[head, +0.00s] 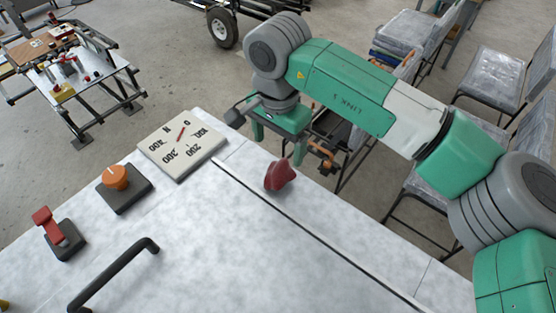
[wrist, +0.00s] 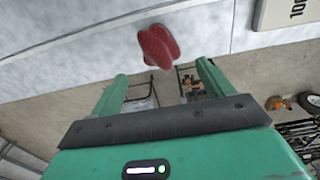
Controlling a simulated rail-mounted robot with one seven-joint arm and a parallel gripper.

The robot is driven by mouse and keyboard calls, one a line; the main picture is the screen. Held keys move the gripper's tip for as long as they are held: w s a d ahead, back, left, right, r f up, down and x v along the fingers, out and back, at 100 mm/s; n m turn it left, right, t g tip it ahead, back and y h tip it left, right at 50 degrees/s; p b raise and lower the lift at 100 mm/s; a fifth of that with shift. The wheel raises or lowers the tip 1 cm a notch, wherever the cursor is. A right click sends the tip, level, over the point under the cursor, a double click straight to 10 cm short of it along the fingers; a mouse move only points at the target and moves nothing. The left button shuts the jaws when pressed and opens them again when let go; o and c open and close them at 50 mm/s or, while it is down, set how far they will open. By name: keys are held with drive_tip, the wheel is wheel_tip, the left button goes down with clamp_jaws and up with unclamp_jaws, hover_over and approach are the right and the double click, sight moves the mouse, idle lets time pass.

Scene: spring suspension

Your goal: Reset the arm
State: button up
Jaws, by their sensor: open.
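My gripper (head: 279,143) is at the end of my green and grey arm, just beyond the far edge of the pale panel. Its two green fingers point down, apart, with nothing between them. The wrist view also shows the open gripper (wrist: 162,84), its fingers spread on either side of empty space. A dark red knob (head: 279,176) stands on the panel near its far edge, a short way in front of the gripper and apart from it. The red knob (wrist: 157,46) also shows beyond the fingertips in the wrist view.
The panel (head: 200,245) carries a dial plate (head: 182,150), an orange knob (head: 117,178), a red switch (head: 47,222) and a black handle (head: 112,275). Plastic-covered chairs (head: 490,80) stand on the floor behind my arm. A small worktable (head: 62,70) is at far left.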

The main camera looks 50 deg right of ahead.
wheel_tip(320, 180, up, 3)
drive_tip(key=shift+f, duration=0.15)
idle(0.4)
